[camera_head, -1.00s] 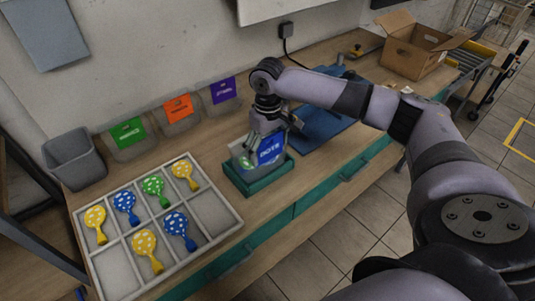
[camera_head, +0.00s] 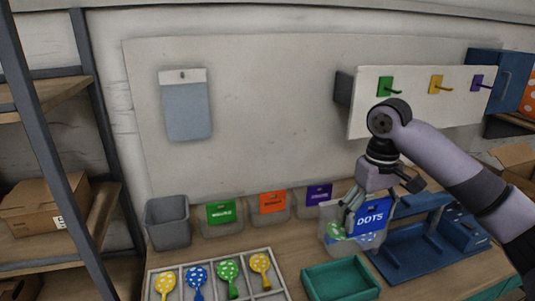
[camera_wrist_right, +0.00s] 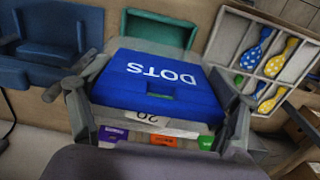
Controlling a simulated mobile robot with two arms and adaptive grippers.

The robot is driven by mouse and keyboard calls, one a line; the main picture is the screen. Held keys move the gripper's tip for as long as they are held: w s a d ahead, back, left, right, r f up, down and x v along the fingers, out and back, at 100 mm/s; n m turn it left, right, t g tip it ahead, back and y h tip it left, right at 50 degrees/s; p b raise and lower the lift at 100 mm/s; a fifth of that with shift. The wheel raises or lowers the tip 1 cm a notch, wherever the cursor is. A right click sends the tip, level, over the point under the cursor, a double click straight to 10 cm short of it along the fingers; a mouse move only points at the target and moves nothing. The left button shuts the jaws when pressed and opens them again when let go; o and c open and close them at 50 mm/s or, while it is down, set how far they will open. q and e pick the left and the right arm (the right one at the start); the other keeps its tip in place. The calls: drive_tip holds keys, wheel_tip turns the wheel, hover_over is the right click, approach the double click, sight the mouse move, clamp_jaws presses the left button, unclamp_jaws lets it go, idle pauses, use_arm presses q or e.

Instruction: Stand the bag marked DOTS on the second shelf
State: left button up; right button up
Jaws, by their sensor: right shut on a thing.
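The bag marked DOTS (camera_head: 372,219) is clear with a blue label header and spotted contents low inside. My right gripper (camera_head: 352,208) is shut on it and holds it upright, apart from the green tray. In the right wrist view the blue DOTS header (camera_wrist_right: 150,82) lies between the two fingers. A dark-framed shelf rack stands at the left in the head view. An upper wooden board (camera_head: 45,96) looks empty in its visible part. A lower board (camera_head: 75,232) carries a cardboard box (camera_head: 48,204). My left gripper is not in view.
The teal tray (camera_head: 342,281) is empty on the bench. A blue fixture (camera_head: 420,248) lies right.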

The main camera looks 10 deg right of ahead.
drive_tip(key=s+a+f+m+b, duration=0.1)
drive_tip(key=s+a+f, duration=1.1)
drive_tip(key=s+a, duration=0.1)
drive_tip(key=shift+s+a+f, duration=0.2)
drive_tip(key=shift+s+f, duration=0.2)
drive_tip(key=shift+s, duration=0.45)
drive_tip(key=shift+f, duration=0.1)
drive_tip(key=shift+d, duration=0.1)
